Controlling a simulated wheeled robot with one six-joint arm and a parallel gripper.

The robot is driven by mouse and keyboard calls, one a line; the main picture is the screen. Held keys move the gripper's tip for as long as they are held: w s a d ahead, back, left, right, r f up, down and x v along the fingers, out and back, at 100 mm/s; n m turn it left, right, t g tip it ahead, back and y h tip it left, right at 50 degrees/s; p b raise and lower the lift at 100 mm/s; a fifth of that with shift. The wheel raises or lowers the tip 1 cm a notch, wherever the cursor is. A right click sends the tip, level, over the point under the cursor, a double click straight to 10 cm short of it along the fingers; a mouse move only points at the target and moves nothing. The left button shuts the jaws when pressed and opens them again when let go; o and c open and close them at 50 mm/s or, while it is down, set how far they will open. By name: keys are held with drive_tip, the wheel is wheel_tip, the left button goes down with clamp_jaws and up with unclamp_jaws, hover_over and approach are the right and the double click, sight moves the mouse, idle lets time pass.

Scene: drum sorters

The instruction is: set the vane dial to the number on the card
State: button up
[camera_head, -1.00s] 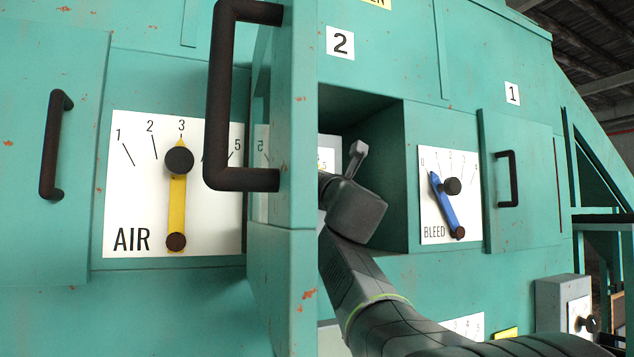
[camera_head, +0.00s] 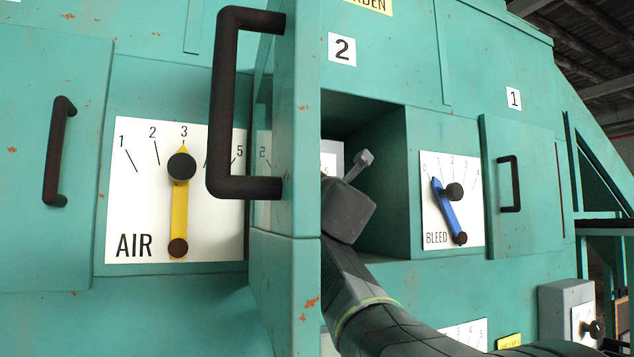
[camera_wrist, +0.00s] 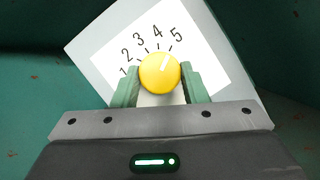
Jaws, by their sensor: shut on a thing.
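A round yellow knob (camera_wrist: 158,78) with a white mark sits on a white dial plate (camera_wrist: 105,60) numbered 1 to 5 in the wrist view. The mark points up and slightly right, towards the 4 to 5 end; I cannot tell exactly which tick. My gripper (camera_wrist: 160,72) is shut on the knob, with a green finger on each side. In the head view, my wrist reaches into an open recess (camera_head: 385,180) below a "2" label (camera_head: 342,48). The open door hides my fingers and most of the dial there. I cannot identify the card for certain.
The open door (camera_head: 300,130) with a dark handle (camera_head: 225,110) stands left of my arm. A yellow AIR lever (camera_head: 180,215) points to 3 at left. A blue BLEED lever (camera_head: 447,212) stands near 0 at right. A closed hatch (camera_head: 530,190) is beside it.

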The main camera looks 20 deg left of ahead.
drive_tip(key=o, duration=1)
drive_tip(key=shift+c, duration=0.2)
drive_tip(key=b+v, duration=0.3)
drive_tip(key=v, duration=1.1)
drive_tip(key=shift+w+a, duration=0.1)
drive_tip(key=p+x, duration=0.3)
drive_tip(key=x, duration=1)
drive_tip(key=shift+w+a+r, duration=0.15)
drive_tip(key=shift+w+a, duration=0.05)
drive_tip(key=shift+w, duration=0.1)
drive_tip(key=shift+s, duration=0.1)
